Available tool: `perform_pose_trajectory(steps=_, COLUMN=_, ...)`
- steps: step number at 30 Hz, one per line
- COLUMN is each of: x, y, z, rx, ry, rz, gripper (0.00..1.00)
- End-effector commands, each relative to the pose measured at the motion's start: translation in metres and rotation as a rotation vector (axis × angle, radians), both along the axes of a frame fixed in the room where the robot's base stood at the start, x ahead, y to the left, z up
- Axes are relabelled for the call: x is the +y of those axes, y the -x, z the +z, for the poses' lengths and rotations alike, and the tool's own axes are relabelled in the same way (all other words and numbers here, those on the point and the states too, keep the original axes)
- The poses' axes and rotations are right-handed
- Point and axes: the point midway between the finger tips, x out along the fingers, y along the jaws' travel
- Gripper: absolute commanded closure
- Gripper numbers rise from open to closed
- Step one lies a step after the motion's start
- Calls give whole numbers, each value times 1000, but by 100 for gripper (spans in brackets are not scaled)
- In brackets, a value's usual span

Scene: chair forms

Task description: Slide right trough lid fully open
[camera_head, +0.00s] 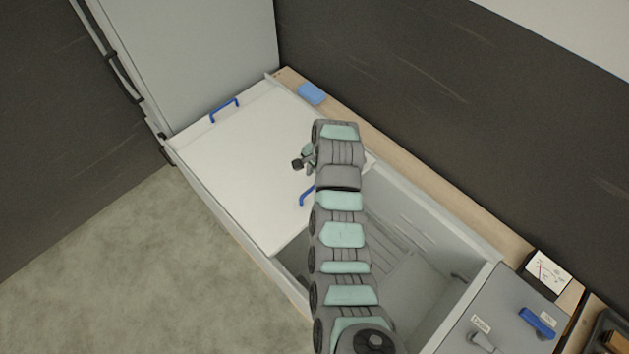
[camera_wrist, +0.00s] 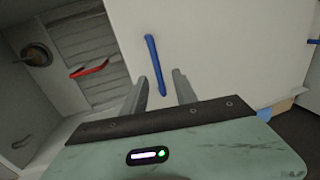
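A white sliding lid (camera_head: 235,165) covers the left part of the long trough (camera_head: 445,225); the right part is uncovered. A blue handle (camera_head: 306,196) stands near the lid's right edge; another blue handle (camera_head: 224,110) is at the far left end. I cannot tell whether the white surface is one lid or two. My gripper (camera_head: 300,163) is over the white surface, beside the nearer handle. In the wrist view, my gripper (camera_wrist: 160,78) has its fingers apart, with the nearer handle (camera_wrist: 154,62) appearing between them. I cannot tell whether they touch it. My arm hides part of the lid's edge.
A red handle (camera_wrist: 90,69) and a round fitting (camera_wrist: 38,54) show in the uncovered trough. A blue block (camera_head: 311,93) lies on the wooden ledge along the dark wall. A grey panel (camera_head: 510,310) with a blue handle (camera_head: 537,322) and a gauge (camera_head: 548,272) are at the right.

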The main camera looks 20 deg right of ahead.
Motion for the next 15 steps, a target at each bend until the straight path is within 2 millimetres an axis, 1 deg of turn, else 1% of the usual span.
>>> perform_pose_trajectory(steps=3, x=-2, y=2, z=19, rx=-6, ry=3, rz=-1, gripper=66)
perform_pose_trajectory(steps=7, x=-4, y=6, z=38, rx=-5, ry=2, rz=0, gripper=66)
perform_pose_trajectory(steps=10, x=-3, y=9, z=47, rx=0, ry=0, rz=1, gripper=66)
perform_pose_trajectory(steps=15, x=-4, y=10, z=55, rx=0, ry=-1, rz=1, gripper=66)
